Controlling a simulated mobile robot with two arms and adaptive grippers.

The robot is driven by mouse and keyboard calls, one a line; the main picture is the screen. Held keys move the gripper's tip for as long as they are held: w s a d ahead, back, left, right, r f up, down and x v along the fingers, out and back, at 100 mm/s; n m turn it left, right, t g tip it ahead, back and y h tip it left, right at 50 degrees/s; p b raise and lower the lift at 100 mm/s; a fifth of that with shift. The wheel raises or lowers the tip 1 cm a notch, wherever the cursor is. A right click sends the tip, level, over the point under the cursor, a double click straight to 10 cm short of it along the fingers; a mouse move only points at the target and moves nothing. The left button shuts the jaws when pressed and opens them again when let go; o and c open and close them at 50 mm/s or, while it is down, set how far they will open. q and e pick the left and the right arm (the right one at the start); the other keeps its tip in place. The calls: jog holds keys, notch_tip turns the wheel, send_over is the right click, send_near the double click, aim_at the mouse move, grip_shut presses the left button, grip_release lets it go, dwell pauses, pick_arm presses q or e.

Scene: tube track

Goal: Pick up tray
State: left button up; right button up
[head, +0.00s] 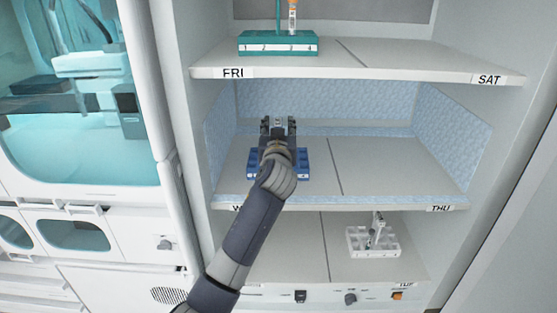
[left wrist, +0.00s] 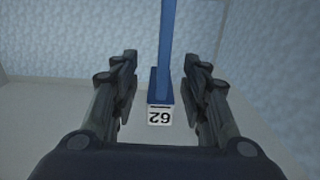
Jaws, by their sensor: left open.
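A blue tray (head: 302,170) stands on the left half of the middle shelf, partly hidden behind my left wrist. My left gripper (head: 278,124) is above it, its fingers pointing into the shelf. In the left wrist view the open left gripper (left wrist: 160,85) has a finger on either side of an upright blue post (left wrist: 166,40). The post rises from a blue block with a white number label (left wrist: 160,117). There are gaps between the fingers and the post. My right gripper is not in view.
A teal tray (head: 278,46) with an orange-capped tube stands on the upper shelf (head: 400,62), above my gripper. A white tray (head: 372,242) stands on the lower shelf. The right half of the middle shelf (head: 395,168) is clear. Blue patterned panels (head: 330,100) line its back and sides.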

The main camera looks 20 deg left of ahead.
pick_arm(q)
jog(key=shift+c, duration=0.3)
jog(key=shift+s, duration=0.1)
grip_shut()
jog(key=shift+r, duration=0.1)
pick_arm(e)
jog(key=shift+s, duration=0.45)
